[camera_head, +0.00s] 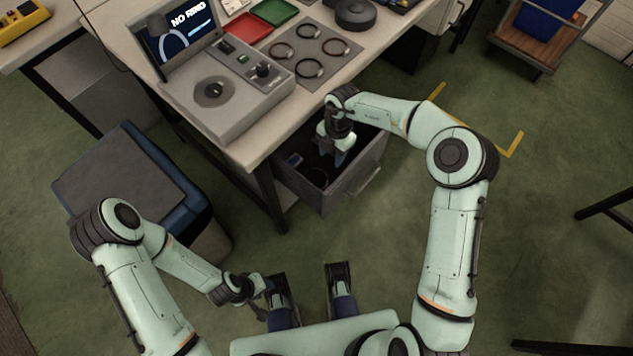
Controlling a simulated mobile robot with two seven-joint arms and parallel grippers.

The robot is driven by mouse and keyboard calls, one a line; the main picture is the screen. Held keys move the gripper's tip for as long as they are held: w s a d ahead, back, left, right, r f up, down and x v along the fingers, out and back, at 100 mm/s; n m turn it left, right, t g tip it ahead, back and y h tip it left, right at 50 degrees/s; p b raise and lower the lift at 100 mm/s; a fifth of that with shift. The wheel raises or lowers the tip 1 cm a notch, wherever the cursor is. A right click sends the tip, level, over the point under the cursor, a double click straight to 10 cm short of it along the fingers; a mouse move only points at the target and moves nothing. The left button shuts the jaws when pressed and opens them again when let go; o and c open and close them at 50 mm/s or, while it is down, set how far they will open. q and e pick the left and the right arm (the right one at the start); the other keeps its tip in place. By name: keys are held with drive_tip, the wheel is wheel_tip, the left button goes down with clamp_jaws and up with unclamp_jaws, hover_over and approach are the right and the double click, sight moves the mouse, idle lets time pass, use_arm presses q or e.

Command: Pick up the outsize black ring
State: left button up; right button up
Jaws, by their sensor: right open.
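Several thin dark rings lie apart on a grey mat (296,47) on the workbench: a left one (274,57), a back one (306,22), a right one (346,49) and a front one (299,75). They look close in size, and I cannot tell whether one is the outsize black ring. My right gripper (337,157) points down into an open grey drawer (352,186) under the bench. It is open; the arm hides part of the drawer's inside. My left gripper (264,300) hangs low near my base, far from the bench; its jaws are too small to read.
A grey machine (225,104) with a screen (184,32) reading "NO RING" stands left of the mat. Red (246,29) and green (275,11) trays and a round black object (355,14) are behind. Floor right of the drawer is clear.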

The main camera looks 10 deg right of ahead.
wheel_tip(320, 180, down, 4)
drive_tip(key=b, duration=0.4)
hover_over(325, 183)
drive_tip(key=f, duration=0.8)
drive_tip(key=shift+s+d+f, duration=0.2)
drive_tip(key=shift+d, duration=0.05)
drive_tip(key=f, duration=0.1)
drive_tip(key=f+b, duration=0.1)
drive_tip(key=f, duration=0.1)
drive_tip(key=f+b, duration=0.1)
drive_tip(key=f, duration=0.1)
drive_tip(key=shift+s+a, duration=0.4)
use_arm(q)
drive_tip(key=w+a+f+t+y, duration=0.1)
drive_tip(key=w+a+f+t, duration=0.1)
drive_tip(key=w+f, duration=0.5)
drive_tip(key=shift+w+a+f+n+t, duration=0.4)
drive_tip(key=shift+w+a, duration=0.5)
drive_tip(key=shift+w, duration=0.1)
use_arm(e)
clamp_jaws()
